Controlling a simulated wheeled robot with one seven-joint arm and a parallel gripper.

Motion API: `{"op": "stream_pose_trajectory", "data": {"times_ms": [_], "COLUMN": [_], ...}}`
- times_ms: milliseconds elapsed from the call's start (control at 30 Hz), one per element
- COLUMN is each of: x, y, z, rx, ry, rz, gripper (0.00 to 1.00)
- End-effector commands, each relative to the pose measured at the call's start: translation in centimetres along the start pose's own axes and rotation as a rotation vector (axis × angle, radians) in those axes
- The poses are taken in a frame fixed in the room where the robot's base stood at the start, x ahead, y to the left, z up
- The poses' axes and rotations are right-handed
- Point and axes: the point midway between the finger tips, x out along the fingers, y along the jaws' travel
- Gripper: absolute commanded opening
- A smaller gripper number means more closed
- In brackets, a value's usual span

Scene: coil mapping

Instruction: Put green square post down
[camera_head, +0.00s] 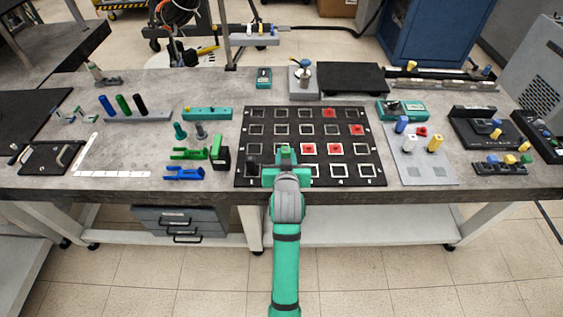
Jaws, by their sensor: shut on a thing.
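My gripper (286,166) is over the front part of the black grid board (375,181), near its second column from the left. It is shut on a small green piece (286,152), which seems to be the green square post. The gripper and post are both green, so their edges are hard to tell apart. I cannot tell whether the post touches the board. The board has rows of white square outlines. Several squares are red, including two just right of my gripper. My gripper and arm hide some front squares.
Left of the board are green and blue brackets (184,173) and a black-and-green block (220,154). A grey plate (407,172) with blue and yellow pegs lies to the right. A black slab (354,77) is behind. Bare table shows at the left.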

Motion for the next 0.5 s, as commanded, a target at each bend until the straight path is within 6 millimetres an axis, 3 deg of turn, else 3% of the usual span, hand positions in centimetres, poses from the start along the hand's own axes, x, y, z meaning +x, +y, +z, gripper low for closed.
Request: {"op": "stream_pose_trajectory", "data": {"times_ms": [300, 500], "x": [2.4, 3.4], "y": [-1.3, -1.3], "z": [1.6, 4.0], "rx": [-0.001, -0.001], "ry": [0.0, -0.002], "rz": [-0.002, -0.001], "gripper": [0.0, 0.0]}}
